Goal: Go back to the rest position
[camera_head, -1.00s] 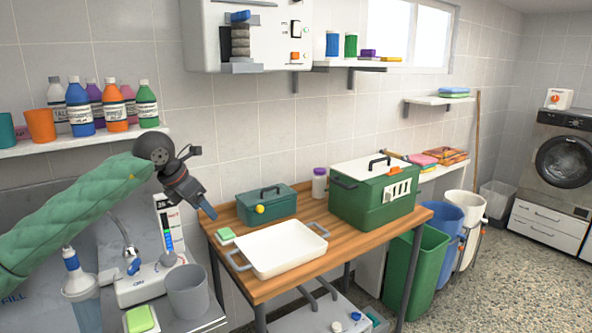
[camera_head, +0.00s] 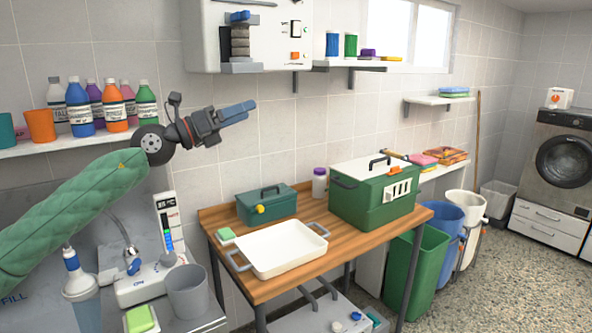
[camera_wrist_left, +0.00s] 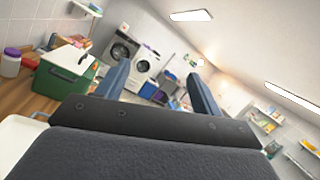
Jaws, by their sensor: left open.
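My left gripper (camera_head: 240,112) is raised in the air in the head view, in front of the tiled wall and above the wooden table (camera_head: 268,289). Its blue fingers point right and slightly up. In the left wrist view its two fingers (camera_wrist_left: 158,88) stand apart with nothing between them. My left arm's green padded sleeve comes in from the left, in front of the sink area. My right gripper is not in view.
The table holds a white tray (camera_head: 284,268), a small green toolbox (camera_head: 268,208) and a green crate (camera_head: 372,203). Several bottles (camera_head: 113,108) stand on the left shelf, close behind my arm. A wall unit (camera_head: 262,40) hangs above. Bins (camera_head: 415,270) stand right of the table.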

